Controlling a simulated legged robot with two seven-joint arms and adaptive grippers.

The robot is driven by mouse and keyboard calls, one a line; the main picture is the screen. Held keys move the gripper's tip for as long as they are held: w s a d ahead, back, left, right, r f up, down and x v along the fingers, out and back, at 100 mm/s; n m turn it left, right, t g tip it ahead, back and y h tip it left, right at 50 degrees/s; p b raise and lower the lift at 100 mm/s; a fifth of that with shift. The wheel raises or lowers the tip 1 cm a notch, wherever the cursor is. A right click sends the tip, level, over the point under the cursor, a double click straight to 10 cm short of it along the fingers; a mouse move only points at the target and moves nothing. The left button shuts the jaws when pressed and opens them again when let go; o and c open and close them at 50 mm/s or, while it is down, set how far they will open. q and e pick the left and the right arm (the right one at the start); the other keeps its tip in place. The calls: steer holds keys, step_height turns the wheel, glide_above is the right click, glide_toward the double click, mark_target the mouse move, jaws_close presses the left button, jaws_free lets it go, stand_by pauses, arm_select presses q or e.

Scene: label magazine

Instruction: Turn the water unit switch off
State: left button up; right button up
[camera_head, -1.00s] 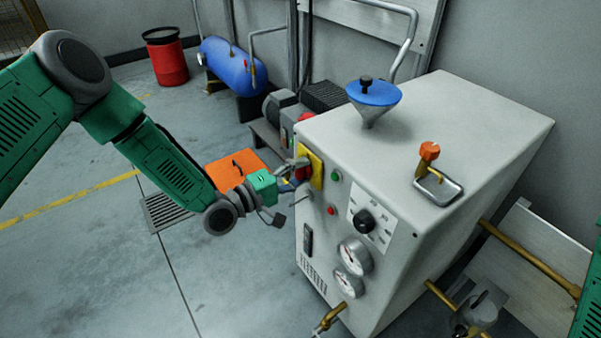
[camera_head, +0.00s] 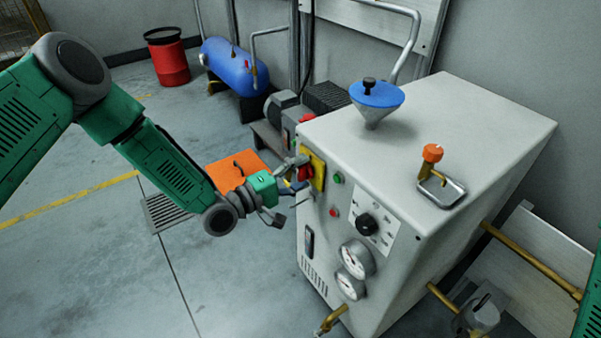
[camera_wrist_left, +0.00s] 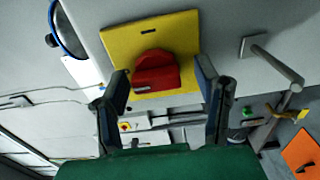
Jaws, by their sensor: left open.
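The water unit (camera_head: 400,165) is a large pale grey cabinet right of centre. Its switch, a red knob (camera_head: 306,172) on a yellow plate (camera_head: 318,168), is on the front face near the top left corner. In the left wrist view, the red knob (camera_wrist_left: 155,74) stands out from the yellow plate (camera_wrist_left: 165,42). My left gripper (camera_head: 290,186) is open in front of the switch. In the wrist view its two fingers (camera_wrist_left: 163,88) are spread on either side of the knob, with gaps visible. My right gripper is not in view.
The cabinet front carries a green button (camera_head: 338,178), a red button (camera_head: 334,212), a black dial (camera_head: 366,223) and gauges (camera_head: 357,258). A blue-topped funnel (camera_head: 376,95) is on top. An orange box (camera_head: 236,168) is behind my left wrist. Open floor lies to the left.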

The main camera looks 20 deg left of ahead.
arm_select(q)
steer(key=v, duration=1.2)
steer(key=shift+f, duration=0.15)
steer(key=s+d+f+m+g+y+p, duration=0.2)
steer(key=s+f+m+g+y+p, duration=0.15)
steer(key=s, duration=0.25)
steer(key=s+d+f+m+g+y+p, duration=0.2)
steer(key=s+f+m+g+p, duration=0.1)
steer(key=s+g, duration=0.25)
steer(key=s+a+m+g+y+p, duration=0.2)
steer(key=s+a, duration=0.2)
steer(key=s, duration=0.4)
steer(key=s+a+r+m+g+y+p, duration=0.1)
steer(key=s+a+m+g+y+p, duration=0.1)
steer(key=s, duration=0.5)
steer(key=shift+s+a+r+m+g+y, duration=0.3)
steer(key=shift+a+y, duration=0.45)
steer(key=shift+a, duration=0.3)
